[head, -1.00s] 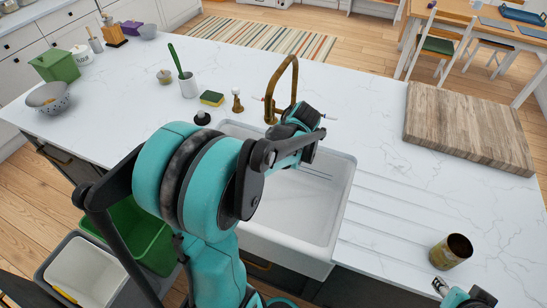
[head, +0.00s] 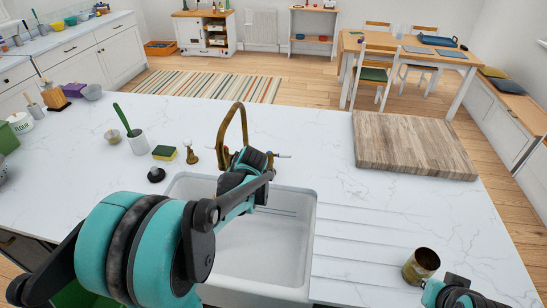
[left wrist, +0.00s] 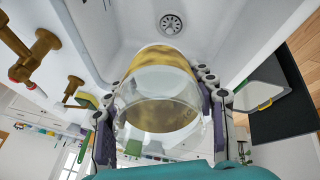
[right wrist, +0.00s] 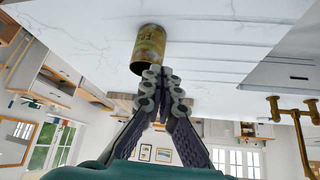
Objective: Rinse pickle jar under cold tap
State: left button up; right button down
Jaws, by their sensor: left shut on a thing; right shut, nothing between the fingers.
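My left gripper (left wrist: 158,92) is shut around a clear glass jar (left wrist: 155,82) with yellow-brown smears, in the left wrist view. The jar is over the white sink (head: 262,250), whose drain (left wrist: 172,23) shows beyond it. In the head view my left arm hides the jar. The brass tap (head: 239,118) stands at the sink's back edge, with a red-marked handle at left and a blue-marked handle (head: 284,156) at right. No water stream is visible. My right gripper (right wrist: 160,75) is shut and empty beside a brownish can (right wrist: 149,48).
The can (head: 421,264) stands on the drainboard right of the sink. A wooden board (head: 412,146) lies behind it. A sponge (head: 164,152), a black stopper (head: 156,174) and a brush pot (head: 137,142) stand left of the tap. The far-left counter has clear room.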

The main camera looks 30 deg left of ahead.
jog(key=w+a+r+n, duration=0.1)
jog(key=w+a+r, duration=0.3)
jog(key=w, duration=0.3)
jog(key=w+a+r, duration=0.3)
jog(key=w+a, duration=0.1)
jog(key=w, duration=0.2)
jog(key=n+t+y, duration=0.1)
jog(key=n+y, duration=0.1)
send_over(278, 155)
jog(key=d, duration=0.3)
notch_tip(278, 155, down, 5)
jog(key=shift+w+a+f, duration=0.25)
jog(key=shift+w+f, duration=0.1)
jog(key=shift+f, duration=1.1)
jog(key=shift+w+a+f, duration=0.2)
jog(key=shift+w+f, duration=0.1)
jog(key=shift+f, duration=1.15)
jog(key=shift+w+a+f, duration=0.25)
jog(key=shift+w+f, duration=0.1)
jog(key=shift+f, duration=1.1)
